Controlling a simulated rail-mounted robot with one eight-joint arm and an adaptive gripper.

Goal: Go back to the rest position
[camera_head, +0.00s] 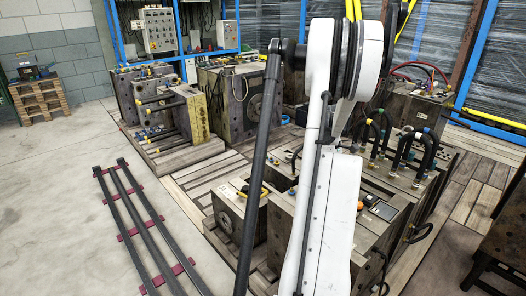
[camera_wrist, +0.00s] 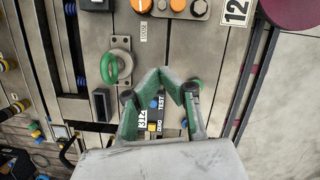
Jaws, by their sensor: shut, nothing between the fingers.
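My gripper (camera_wrist: 161,76) shows in the wrist view, at the lower middle. Its green and grey fingers lean together at the tips, and nothing is held between them. A small label reading TEST (camera_wrist: 161,130) shows between the fingers. I cannot tell how far the fingertips are from the mould face. In the head view my white arm fills the middle, and my gripper is hidden.
Mould blocks with hoses (camera_head: 400,160) stand right of my arm, and a smaller block (camera_head: 238,212) stands close on its left. More moulds (camera_head: 165,110) stand farther back. Dark rails (camera_head: 145,225) lie on the left floor. Open concrete floor (camera_head: 50,210) is at far left.

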